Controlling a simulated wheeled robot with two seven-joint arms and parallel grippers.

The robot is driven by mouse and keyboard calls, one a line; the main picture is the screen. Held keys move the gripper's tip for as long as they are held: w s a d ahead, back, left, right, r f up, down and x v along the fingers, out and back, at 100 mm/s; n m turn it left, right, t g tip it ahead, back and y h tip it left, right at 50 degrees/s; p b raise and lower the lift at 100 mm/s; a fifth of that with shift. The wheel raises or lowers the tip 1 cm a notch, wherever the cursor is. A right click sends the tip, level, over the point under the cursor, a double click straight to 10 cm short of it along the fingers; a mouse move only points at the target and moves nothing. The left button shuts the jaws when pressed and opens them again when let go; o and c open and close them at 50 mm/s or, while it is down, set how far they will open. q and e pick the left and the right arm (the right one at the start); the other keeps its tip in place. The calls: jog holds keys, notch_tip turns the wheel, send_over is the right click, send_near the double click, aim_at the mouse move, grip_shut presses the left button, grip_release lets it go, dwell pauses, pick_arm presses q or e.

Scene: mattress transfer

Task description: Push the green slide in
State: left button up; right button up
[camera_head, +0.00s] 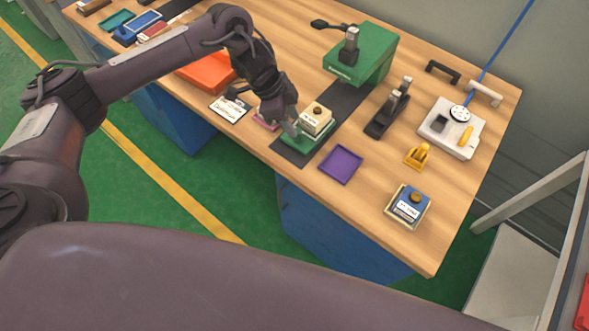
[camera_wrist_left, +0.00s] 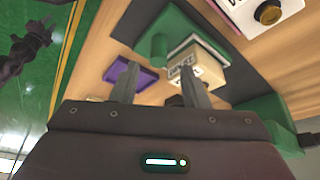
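The green slide (camera_head: 302,143) sits on a dark rail (camera_head: 344,97) at the table's front edge, pulled out from the green press (camera_head: 370,62). The slide (camera_wrist_left: 164,34) and cream block (camera_wrist_left: 211,72) also show in the left wrist view. My left gripper (camera_head: 292,129) is at the slide's left side, close to it; contact cannot be told. In the wrist view its two fingers (camera_wrist_left: 158,82) stand apart, with nothing clearly held between them. My right gripper is not in view.
A purple tray (camera_head: 340,165) lies right of the slide. A blue block (camera_head: 408,205), a yellow piece (camera_head: 418,156), a dark clamp (camera_head: 389,112) and a grey fixture (camera_head: 450,128) stand farther right.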

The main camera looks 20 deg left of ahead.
pick_arm(q)
jog(key=d+t+h, duration=0.1)
jog(key=d, duration=0.4)
jog(key=s+d+t+h, duration=0.1)
jog(key=d, duration=0.4)
jog(key=s+d+t+h, duration=0.1)
jog(key=d+t, duration=0.1)
jog(key=d, duration=0.3)
jog(key=shift+f+b, duration=0.1)
jog(key=shift+b, duration=0.2)
jog(key=s+a+f+n+y, duration=0.1)
jog(key=s+a+n, duration=0.1)
jog(key=a+n, duration=0.1)
jog(key=s+a+f+n+t+y, duration=0.1)
jog(key=s+a+f+n+y, duration=0.1)
jog(key=s+a+n, duration=0.1)
jog(key=s+a+f+n+y, duration=0.2)
jog(key=s+a+n, duration=0.1)
jog(key=a+n, duration=0.1)
jog(key=shift+a, duration=0.25)
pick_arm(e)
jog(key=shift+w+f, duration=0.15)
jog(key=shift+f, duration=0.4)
